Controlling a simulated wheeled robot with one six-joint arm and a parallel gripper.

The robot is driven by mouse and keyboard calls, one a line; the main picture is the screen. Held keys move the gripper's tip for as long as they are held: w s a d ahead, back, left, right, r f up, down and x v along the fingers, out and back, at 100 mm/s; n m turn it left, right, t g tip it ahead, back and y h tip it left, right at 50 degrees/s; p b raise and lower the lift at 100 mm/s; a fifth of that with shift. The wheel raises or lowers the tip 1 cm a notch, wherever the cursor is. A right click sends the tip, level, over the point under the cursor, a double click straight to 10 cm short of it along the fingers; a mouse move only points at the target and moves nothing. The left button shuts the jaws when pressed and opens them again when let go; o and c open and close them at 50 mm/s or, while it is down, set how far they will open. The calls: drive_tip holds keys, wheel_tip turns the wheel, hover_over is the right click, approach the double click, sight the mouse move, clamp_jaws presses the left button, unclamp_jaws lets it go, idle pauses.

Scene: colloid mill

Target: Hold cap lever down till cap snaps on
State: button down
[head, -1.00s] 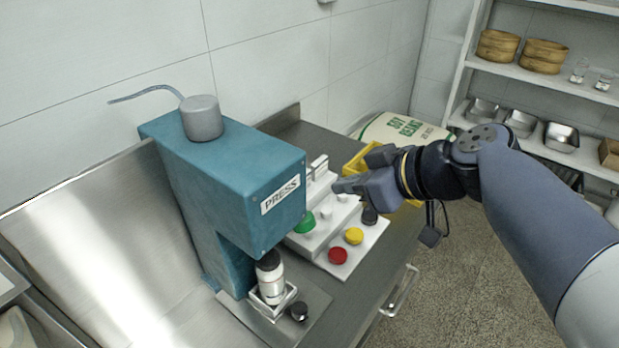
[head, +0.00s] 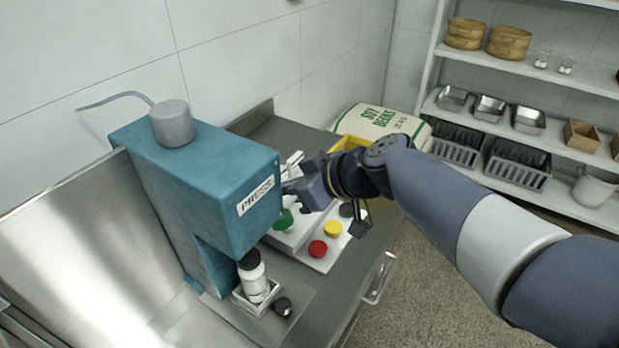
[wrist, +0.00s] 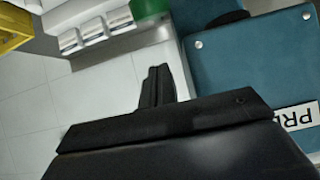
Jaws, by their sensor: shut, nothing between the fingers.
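The teal press (head: 225,180) stands on the metal counter; its label and side also show in the wrist view (wrist: 235,75). Under its head a white bottle (head: 256,284) with a black cap (head: 249,260) stands upright in a square holder (head: 240,304).
The panel has green (head: 284,220), yellow (head: 333,229) and red (head: 318,249) buttons. A black knob (head: 283,307) sits beside the holder. A yellow bin (head: 346,144) and a soy beans sack (head: 385,125) are behind my arm. Shelves stand at the back right.

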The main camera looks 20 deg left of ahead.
sight(291, 217)
drive_tip(key=x, duration=0.2)
drive_tip(key=shift+a+f, duration=0.15)
drive_tip(key=shift+f, duration=0.3)
drive_tip(key=shift+s+d+f, duration=0.1)
drive_tip(key=shift+d+f, duration=0.15)
drive_tip(key=shift+f, duration=0.25)
drive_tip(key=shift+d+f, duration=0.25)
drive_tip(key=shift+f, duration=0.25)
drive_tip(key=shift+d+f, duration=0.15)
drive_tip(key=shift+f, duration=0.45)
drive_tip(key=shift+f, duration=0.15)
